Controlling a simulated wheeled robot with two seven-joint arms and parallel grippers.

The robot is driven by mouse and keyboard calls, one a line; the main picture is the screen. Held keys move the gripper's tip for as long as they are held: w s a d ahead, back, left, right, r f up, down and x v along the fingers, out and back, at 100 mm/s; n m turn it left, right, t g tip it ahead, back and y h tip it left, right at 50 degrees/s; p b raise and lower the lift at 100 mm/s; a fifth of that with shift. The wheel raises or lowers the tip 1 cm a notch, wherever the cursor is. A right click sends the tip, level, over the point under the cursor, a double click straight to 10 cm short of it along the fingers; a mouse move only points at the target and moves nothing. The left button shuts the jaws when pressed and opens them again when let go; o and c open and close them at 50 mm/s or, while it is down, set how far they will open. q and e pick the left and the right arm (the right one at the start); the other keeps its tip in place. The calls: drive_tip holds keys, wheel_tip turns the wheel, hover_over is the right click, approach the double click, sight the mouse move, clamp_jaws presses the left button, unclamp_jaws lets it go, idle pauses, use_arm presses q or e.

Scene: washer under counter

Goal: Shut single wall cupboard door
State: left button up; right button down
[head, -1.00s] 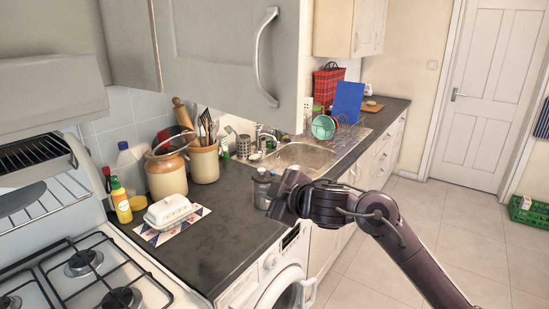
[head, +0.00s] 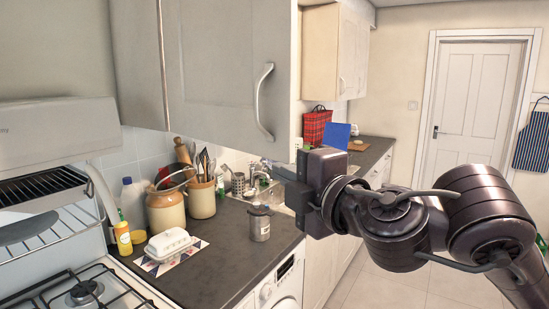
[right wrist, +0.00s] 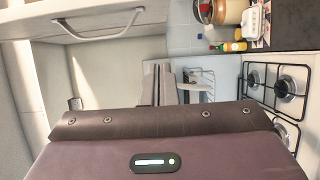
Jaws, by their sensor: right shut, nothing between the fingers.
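The pale grey wall cupboard door (head: 215,60) is at upper centre in the head view, with a curved metal handle (head: 263,103) near its right edge. It hangs over the counter; I cannot tell exactly how far it stands ajar. The handle (right wrist: 100,27) also shows at top left in the right wrist view. My right gripper (head: 282,174) is shut and empty, just below and right of the door's lower right corner, pointing left. Its closed fingers show in the right wrist view (right wrist: 158,84). I see no contact with the door. My left gripper is out of view.
The dark counter (head: 215,245) below holds jars (head: 166,210), a butter dish (head: 167,243) and a metal-lidded canister (head: 259,223) near my gripper. A gas hob (head: 85,290) is at lower left. Another wall cupboard (head: 335,55) stands behind. Open floor lies right.

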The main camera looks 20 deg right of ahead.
sight(274, 157)
drive_tip(key=w, duration=1)
drive_tip(key=shift+d+f+p, duration=0.15)
drive_tip(key=shift+d+p, duration=0.1)
drive_tip(key=shift+p, duration=0.1)
drive_tip(key=shift+w+d, duration=0.25)
drive_tip(key=shift+d, duration=0.45)
drive_tip(key=shift+a, duration=0.1)
